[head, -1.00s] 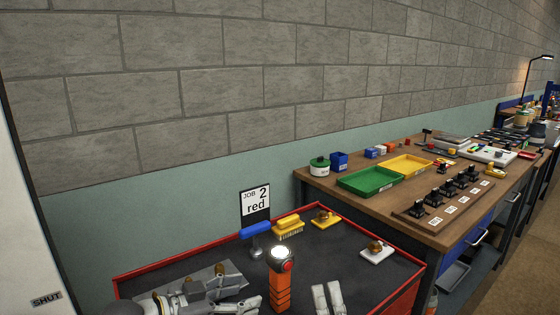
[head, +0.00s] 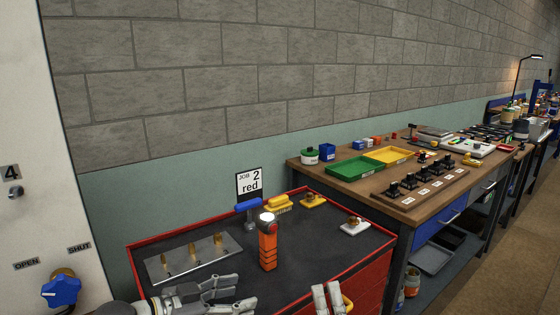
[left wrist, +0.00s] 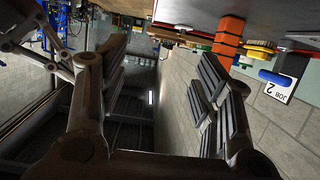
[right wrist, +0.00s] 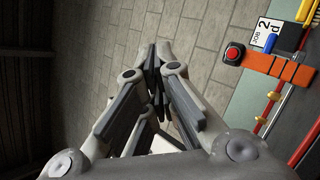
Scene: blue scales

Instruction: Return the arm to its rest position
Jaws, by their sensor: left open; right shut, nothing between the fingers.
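My left gripper (head: 238,297) is at the bottom of the head view, in front of the tool cart's top. In the left wrist view its fingers (left wrist: 160,95) stand wide apart with nothing between them. My right gripper (head: 328,297) is at the bottom centre of the head view, by the cart's front edge. In the right wrist view its fingers (right wrist: 157,65) meet and hold nothing. Most of both arms is out of the head view.
The red-rimmed cart (head: 300,272) holds an orange lamp (head: 268,247), a metal plate (head: 225,254) with brass pieces and a job sign (head: 249,183). A workbench (head: 340,183) with trays stands right. A white cabinet (head: 60,160) with a blue knob (head: 61,291) stands left.

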